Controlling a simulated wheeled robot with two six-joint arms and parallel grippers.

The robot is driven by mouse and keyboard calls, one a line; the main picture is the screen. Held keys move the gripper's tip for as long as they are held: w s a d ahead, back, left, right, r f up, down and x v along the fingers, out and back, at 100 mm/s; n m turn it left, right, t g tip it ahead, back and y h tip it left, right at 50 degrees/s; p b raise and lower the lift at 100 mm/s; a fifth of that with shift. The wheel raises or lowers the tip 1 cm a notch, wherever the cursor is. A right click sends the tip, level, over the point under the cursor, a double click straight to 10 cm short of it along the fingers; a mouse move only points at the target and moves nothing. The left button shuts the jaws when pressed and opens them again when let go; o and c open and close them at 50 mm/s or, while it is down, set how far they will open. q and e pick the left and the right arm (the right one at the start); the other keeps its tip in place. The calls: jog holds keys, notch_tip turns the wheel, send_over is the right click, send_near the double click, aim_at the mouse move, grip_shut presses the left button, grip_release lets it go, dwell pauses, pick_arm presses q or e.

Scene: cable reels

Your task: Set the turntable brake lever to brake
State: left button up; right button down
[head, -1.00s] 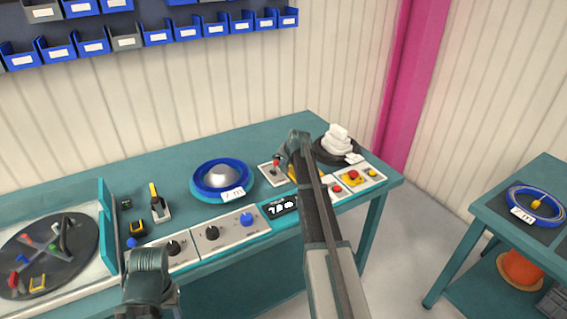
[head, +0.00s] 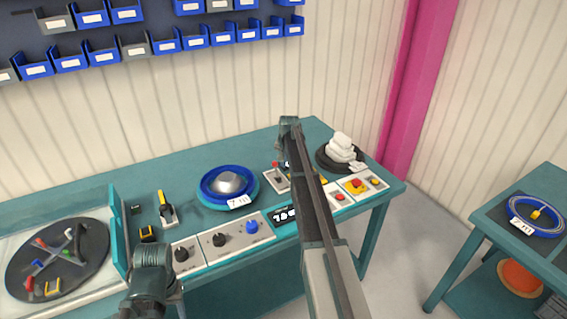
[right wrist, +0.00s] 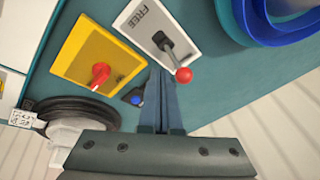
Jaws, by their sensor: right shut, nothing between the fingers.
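The brake lever has a red ball knob (right wrist: 184,75) on a dark stem, on a light plate (right wrist: 125,27) marked FREE at one end. In the right wrist view the knob leans away from the FREE end; no other marking is legible. The lever plate (head: 272,183) also shows in the head view, beside the blue-rimmed turntable (head: 204,193). My right gripper (right wrist: 160,78) is shut and empty, its fingers close beside the knob; I cannot tell whether they touch. In the head view my right arm hides its fingers. My left gripper is out of view.
A yellow plate with a red knob (right wrist: 100,75) lies beside the lever plate. A dark disc with a white stack (head: 341,149) stands at the bench's right end. Control panels (head: 220,238) line the front edge. The bench behind the turntable is clear.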

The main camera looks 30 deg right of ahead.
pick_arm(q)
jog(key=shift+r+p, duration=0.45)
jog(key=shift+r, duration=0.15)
pick_arm(e)
jog(key=shift+r, duration=0.6)
pick_arm(q)
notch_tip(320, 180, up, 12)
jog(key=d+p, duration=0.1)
jog(key=p, duration=1.1)
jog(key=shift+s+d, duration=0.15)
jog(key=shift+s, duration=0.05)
pick_arm(e)
notch_tip(320, 180, up, 12)
jog(key=s+d, duration=0.1)
jog(key=shift+d, duration=0.3)
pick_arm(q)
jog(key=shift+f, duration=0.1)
pick_arm(e)
jog(key=shift+a, duration=0.1)
